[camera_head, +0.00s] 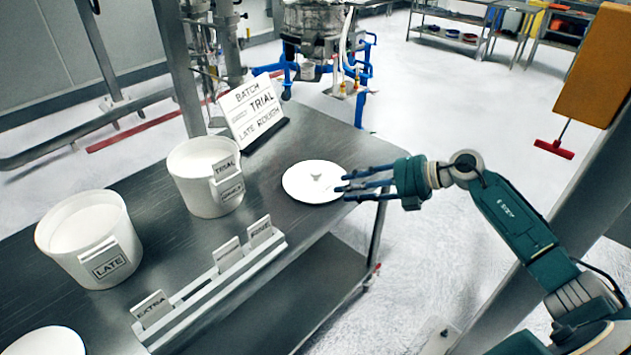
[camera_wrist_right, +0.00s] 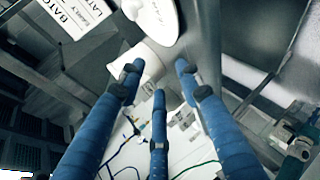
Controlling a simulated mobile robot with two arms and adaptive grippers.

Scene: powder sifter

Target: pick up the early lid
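A round white lid (camera_head: 305,188) lies flat near the right edge of the steel table, with a small grey mark or knob at its middle. I cannot read a name on it. A second white disc, likely another lid (camera_head: 45,342), is cut off at the lower left. My right gripper (camera_head: 345,186) is at the first lid's right edge, its blue fingers pointing left and partly over the rim. In the wrist view the three fingers (camera_wrist_right: 155,80) are spread with nothing between them. A white rounded piece, likely this lid (camera_wrist_right: 160,15), shows beyond them. My left gripper is out of view.
On the table (camera_head: 150,200) stand a white tub labelled LATE (camera_head: 80,235) and one tagged TRIAL (camera_head: 195,170). A sign (camera_head: 252,110) stands behind. A card rack (camera_head: 215,285) holds an EXTRA card (camera_head: 152,308) and others. An upright post and an orange panel (camera_head: 595,65) are at the right.

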